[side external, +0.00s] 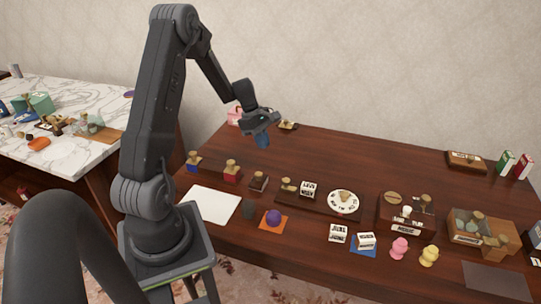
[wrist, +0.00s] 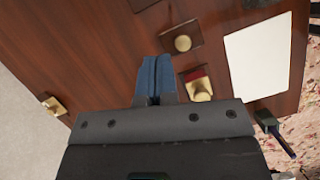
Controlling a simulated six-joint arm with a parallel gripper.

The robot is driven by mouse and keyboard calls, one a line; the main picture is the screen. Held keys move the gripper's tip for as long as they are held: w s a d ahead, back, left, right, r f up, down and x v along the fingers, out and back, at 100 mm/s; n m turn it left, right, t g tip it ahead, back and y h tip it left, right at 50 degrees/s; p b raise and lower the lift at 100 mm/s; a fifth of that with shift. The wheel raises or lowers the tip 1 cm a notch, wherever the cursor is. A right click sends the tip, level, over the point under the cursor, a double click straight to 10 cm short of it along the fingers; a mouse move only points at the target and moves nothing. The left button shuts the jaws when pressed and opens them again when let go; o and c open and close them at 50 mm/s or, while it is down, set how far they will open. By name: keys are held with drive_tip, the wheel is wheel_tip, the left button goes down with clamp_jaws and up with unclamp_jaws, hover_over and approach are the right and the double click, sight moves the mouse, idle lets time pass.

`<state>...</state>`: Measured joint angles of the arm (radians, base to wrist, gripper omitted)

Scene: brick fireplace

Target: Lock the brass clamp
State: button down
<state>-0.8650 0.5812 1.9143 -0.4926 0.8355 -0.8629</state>
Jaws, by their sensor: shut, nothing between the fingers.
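A small brass piece on a dark base (side external: 288,125) lies near the table's back edge, just right of my gripper. It looks like the brass clamp, but it is too small to tell whether its lever is open or locked. In the wrist view a brass piece (wrist: 53,105) shows at the far left, by the table edge. My gripper (side external: 262,141) hangs over the back left of the table, apart from everything. Its blue fingers (wrist: 155,64) are shut and empty.
A red block with a brass top (side external: 231,172), a blue one (side external: 193,162) and a small dark block (side external: 258,182) stand nearer the front. A white sheet (side external: 210,203) lies at front left. A pink object (side external: 235,115) stands behind my gripper. The table's back right middle is clear.

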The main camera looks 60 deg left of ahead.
drive_tip(key=s+a, duration=0.1)
approach(289, 186)
drive_tip(key=s+a+f, duration=0.3)
drive_tip(key=shift+s+a+f, duration=0.1)
drive_tip(key=shift+a+f, duration=0.15)
drive_tip(key=shift+a, duration=0.05)
drive_tip(key=d, duration=0.1)
drive_tip(key=w+d+f, duration=0.1)
drive_tip(key=shift+w+d, duration=0.3)
drive_tip(key=shift+d, duration=0.05)
drive_tip(key=shift+w+d+r, duration=0.1)
drive_tip(key=shift+w+d, duration=0.2)
drive_tip(key=shift+d, duration=0.2)
